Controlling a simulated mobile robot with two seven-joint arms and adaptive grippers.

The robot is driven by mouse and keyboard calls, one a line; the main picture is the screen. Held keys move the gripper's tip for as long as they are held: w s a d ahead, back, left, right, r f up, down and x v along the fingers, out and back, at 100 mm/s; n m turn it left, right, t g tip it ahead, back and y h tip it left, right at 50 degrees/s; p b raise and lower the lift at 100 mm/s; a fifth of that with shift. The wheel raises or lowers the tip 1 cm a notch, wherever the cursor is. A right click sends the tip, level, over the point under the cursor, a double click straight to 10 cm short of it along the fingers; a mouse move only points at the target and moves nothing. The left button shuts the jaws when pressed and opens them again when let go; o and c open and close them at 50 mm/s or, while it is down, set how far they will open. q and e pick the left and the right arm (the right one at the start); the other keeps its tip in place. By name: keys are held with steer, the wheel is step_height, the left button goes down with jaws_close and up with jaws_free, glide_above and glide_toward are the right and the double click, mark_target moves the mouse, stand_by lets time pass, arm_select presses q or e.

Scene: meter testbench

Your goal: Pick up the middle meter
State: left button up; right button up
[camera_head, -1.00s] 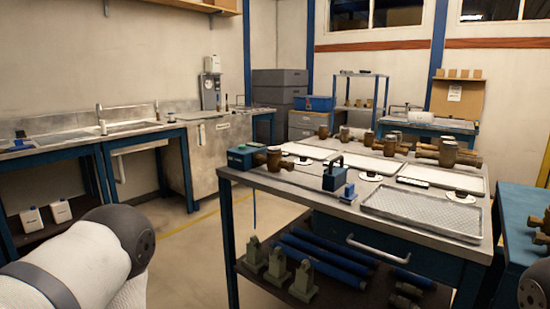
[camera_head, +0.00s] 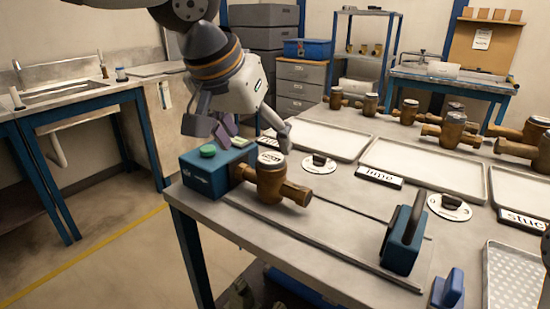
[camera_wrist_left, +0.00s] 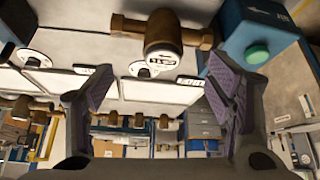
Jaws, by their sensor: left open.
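A brass meter (camera_head: 270,178) with a white dial sits in the test rig at the table's front left, beside a blue box (camera_head: 205,172) with a green button. My left gripper (camera_head: 238,138) is open and empty, just above and behind this meter and box. In the left wrist view the same meter (camera_wrist_left: 163,38) shows beyond the open fingers (camera_wrist_left: 160,98), apart from them, with the blue box (camera_wrist_left: 250,35) beside it. Several more brass meters, one of them (camera_head: 406,112), stand at the table's back. I cannot tell which meter is the middle one. My right gripper is out of view.
A blue upright clamp block (camera_head: 403,240) stands at the rig's right end. White trays (camera_head: 425,165) with label plates (camera_head: 380,178) lie behind the rig. A perforated tray (camera_head: 515,275) is at the right. A sink bench (camera_head: 65,95) stands at the left.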

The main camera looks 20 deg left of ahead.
mark_target(270, 159)
arm_select(q)
steer(key=shift+t, duration=0.3)
steer(key=x, duration=0.7)
steer(key=w+x, duration=0.1)
steer(key=x, duration=0.2)
steer(key=shift+w, duration=0.2)
steer(key=shift+r, duration=0.1)
jaws_close()
